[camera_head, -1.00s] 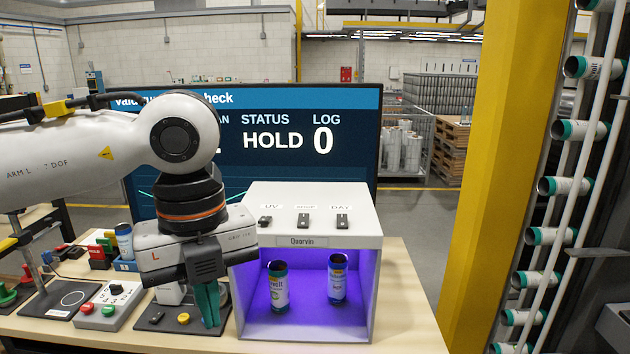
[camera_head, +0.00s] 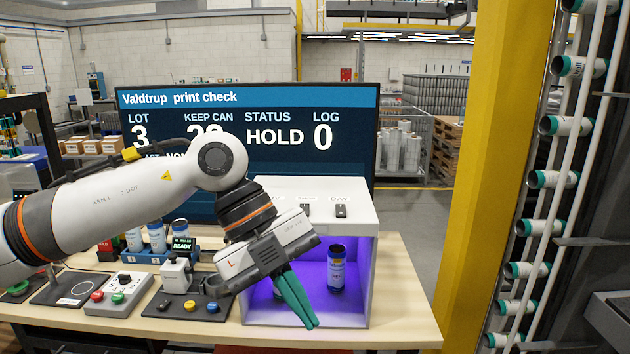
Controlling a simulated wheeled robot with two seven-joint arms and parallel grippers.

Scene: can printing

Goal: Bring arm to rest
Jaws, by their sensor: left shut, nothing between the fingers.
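My left arm comes in from the left, and its left gripper (camera_head: 301,302) points down and to the right in front of the lit box. Its green fingers are together with nothing between them. The white light box (camera_head: 372,290) stands on the table, glowing violet inside. One can (camera_head: 336,268) stands upright inside it at the right. The left part of the box's inside is mostly hidden behind my gripper, so the second can there is not clearly seen. My right gripper is not in view.
A control box with buttons (camera_head: 119,293) and a dark pad with a small device (camera_head: 176,275) sit left of the gripper. A blue rack (camera_head: 150,256) holds cans behind. A screen (camera_head: 345,163) reads HOLD. A yellow post (camera_head: 485,180) and can chute stand right. The table's right end is clear.

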